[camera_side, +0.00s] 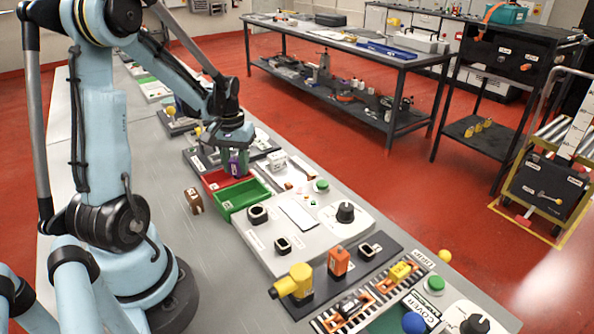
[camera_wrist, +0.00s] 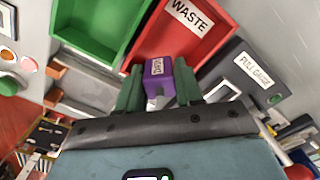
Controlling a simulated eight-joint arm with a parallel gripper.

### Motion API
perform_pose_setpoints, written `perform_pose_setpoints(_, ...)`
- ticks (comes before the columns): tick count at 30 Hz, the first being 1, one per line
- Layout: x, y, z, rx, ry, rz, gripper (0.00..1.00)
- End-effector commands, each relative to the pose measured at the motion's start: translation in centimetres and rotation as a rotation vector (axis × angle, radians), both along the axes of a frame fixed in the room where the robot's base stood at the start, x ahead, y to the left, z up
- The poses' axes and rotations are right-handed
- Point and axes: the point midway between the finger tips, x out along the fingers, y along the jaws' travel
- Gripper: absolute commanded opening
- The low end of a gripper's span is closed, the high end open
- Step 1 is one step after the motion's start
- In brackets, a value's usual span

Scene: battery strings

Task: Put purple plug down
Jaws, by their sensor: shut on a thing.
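The purple plug (camera_wrist: 158,78) is between the two green fingers of my gripper (camera_wrist: 159,88) in the wrist view, with a white label on its upper side. In the side view the purple plug (camera_side: 237,163) hangs below my gripper (camera_side: 238,160), near the red tray's far end. My gripper is shut on the plug. Whether the plug touches anything below is hard to tell.
A red tray marked WASTE (camera_wrist: 189,28) and an empty green tray (camera_wrist: 136,20) lie side by side just beyond the plug. A dark block labelled PULL GAUGE (camera_wrist: 230,75) is at right. A brown block (camera_side: 194,201) stands on the bench left of the trays.

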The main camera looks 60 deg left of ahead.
Motion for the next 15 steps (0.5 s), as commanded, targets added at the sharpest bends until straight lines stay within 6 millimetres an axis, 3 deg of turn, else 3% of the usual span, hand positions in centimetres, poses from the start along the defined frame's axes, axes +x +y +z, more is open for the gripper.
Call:
perform_pose_setpoints(9,0.08,0.08,-0.89,0.006,-0.002,0.000,0.00)
perform_pose_setpoints(10,0.09,0.08,-0.89,0.007,-0.003,0.000,0.37)
perform_pose_setpoints(15,0.12,0.08,-0.89,0.008,-0.001,-0.001,0.61)
